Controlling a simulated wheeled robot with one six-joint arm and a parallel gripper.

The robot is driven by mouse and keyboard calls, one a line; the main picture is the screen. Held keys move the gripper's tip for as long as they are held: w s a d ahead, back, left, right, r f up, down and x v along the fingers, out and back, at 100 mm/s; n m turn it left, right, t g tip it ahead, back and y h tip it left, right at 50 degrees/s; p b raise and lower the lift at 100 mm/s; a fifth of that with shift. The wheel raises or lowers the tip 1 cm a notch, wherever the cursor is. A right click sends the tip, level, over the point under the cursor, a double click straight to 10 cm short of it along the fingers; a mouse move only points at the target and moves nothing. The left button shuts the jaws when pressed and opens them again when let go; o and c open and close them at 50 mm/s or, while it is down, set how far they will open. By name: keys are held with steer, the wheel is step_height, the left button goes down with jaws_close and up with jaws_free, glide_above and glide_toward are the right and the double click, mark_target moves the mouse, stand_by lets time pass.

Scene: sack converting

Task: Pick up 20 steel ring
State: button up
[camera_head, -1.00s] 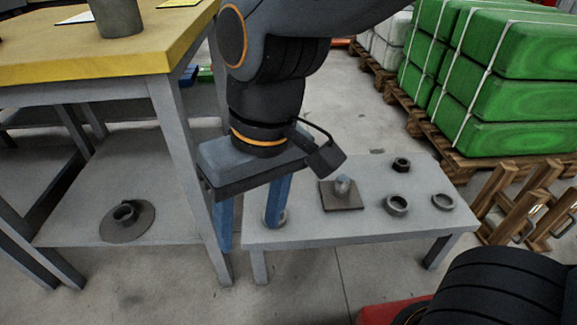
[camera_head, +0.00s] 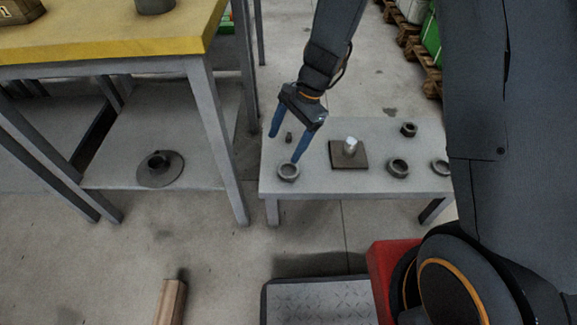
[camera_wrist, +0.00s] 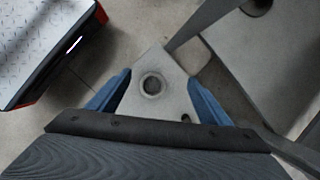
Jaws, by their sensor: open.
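A steel ring (camera_head: 288,172) lies flat on the low grey table (camera_head: 320,180) near its left front corner. Two similar rings lie farther right, one (camera_head: 398,168) beside the peg plate and one (camera_head: 439,167) partly hidden by my arm. I cannot read which is number 20. My gripper (camera_head: 285,147) is open and empty, with blue fingers pointing down above the table's left end. In the wrist view, a ring (camera_wrist: 153,85) on the table corner shows between the spread fingers of my gripper (camera_wrist: 160,78), below and apart from them.
A square plate with an upright peg (camera_head: 350,150), a dark nut (camera_head: 408,129) and a small dark piece (camera_head: 289,137) are on the low table. A yellow-topped bench (camera_head: 130,45) stands at left, with a flanged part (camera_head: 159,164) on its shelf.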

mark_target(286, 174)
steer(key=f+m, duration=0.1)
steer(key=f, duration=0.3)
steer(key=w+d+f+m, duration=0.1)
steer(key=f, duration=0.4)
steer(key=f+m+b, duration=0.1)
steer(key=f, duration=0.3)
steer(key=shift+w+d+f+m, duration=0.2)
steer(key=shift+f+m, duration=0.1)
steer(key=shift+r, duration=0.1)
